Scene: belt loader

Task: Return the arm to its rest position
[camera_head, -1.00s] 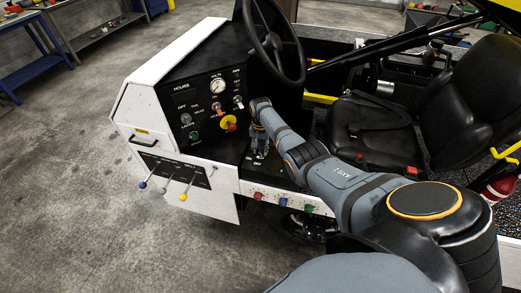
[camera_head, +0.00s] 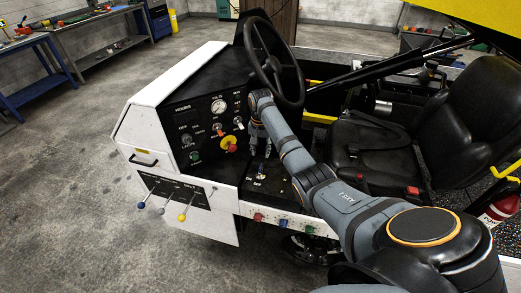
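My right arm reaches in from the lower right toward the black control panel (camera_head: 205,115) of the belt loader. My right gripper (camera_head: 257,138) is small and partly hidden behind my wrist. It is in front of the panel's right side, below the steering wheel (camera_head: 272,60) and to the right of the red and yellow knob (camera_head: 229,145). I cannot tell whether its fingers are open or shut, and I see nothing held in it. A small blue-tipped switch (camera_head: 262,168) stands on the lower ledge under the gripper. My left gripper is not in view.
The black seat (camera_head: 465,105) stands right of my arm. Several colour-tipped levers (camera_head: 183,216) stick out from the white front side. Red, blue and green buttons (camera_head: 283,223) line the lower edge. The concrete floor (camera_head: 70,190) at left is clear; workbenches (camera_head: 40,65) stand behind.

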